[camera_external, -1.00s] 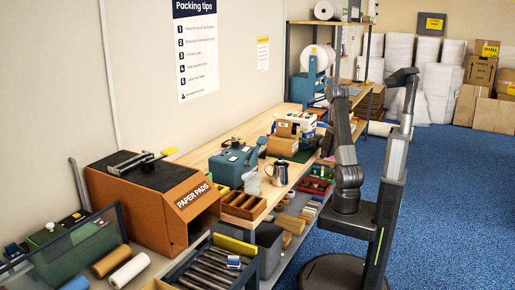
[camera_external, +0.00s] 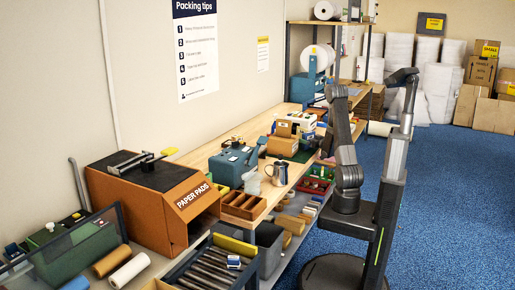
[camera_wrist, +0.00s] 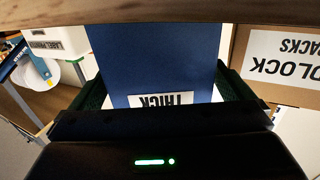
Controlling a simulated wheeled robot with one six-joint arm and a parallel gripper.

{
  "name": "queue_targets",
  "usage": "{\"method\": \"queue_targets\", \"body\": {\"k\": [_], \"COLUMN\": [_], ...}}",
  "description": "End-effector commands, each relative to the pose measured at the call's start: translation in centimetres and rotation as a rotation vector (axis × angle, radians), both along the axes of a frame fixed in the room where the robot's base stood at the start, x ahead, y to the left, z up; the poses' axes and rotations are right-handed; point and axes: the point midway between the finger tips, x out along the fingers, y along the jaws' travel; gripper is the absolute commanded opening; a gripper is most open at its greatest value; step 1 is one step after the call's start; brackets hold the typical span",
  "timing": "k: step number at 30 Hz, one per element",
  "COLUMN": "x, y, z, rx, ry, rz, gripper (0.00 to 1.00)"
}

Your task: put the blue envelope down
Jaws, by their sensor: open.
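The blue envelope (camera_wrist: 155,50) fills the middle of the wrist view, with a white label reading THICK upside down near its lower edge. My gripper (camera_wrist: 165,88) is open, with a dark green finger pad on each side of the envelope. I cannot tell whether either pad touches it. In the external view my arm reaches towards the bench, and neither the gripper's fingers nor the envelope can be made out there.
A carton (camera_wrist: 280,60) with a white label stands close on the right in the wrist view. A white box marked LABEL PRINTER (camera_wrist: 55,40) is on the left. A brown wooden edge (camera_wrist: 160,12) crosses the top. The bench (camera_external: 232,137) is crowded; blue floor (camera_external: 450,190) is clear.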

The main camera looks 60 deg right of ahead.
Motion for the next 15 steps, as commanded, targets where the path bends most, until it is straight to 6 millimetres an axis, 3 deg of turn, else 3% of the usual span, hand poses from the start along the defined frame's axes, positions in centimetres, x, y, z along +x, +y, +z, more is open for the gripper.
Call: {"method": "queue_targets", "body": {"k": [9, 15], "x": [-6.5, -9.4], "y": [2.5, 3.7], "z": [-0.2, -0.1], "rx": [0.0, 0.001], "ry": [0.001, 0.001], "rz": [-0.007, -0.005], "gripper": [1.0, 1.0]}}
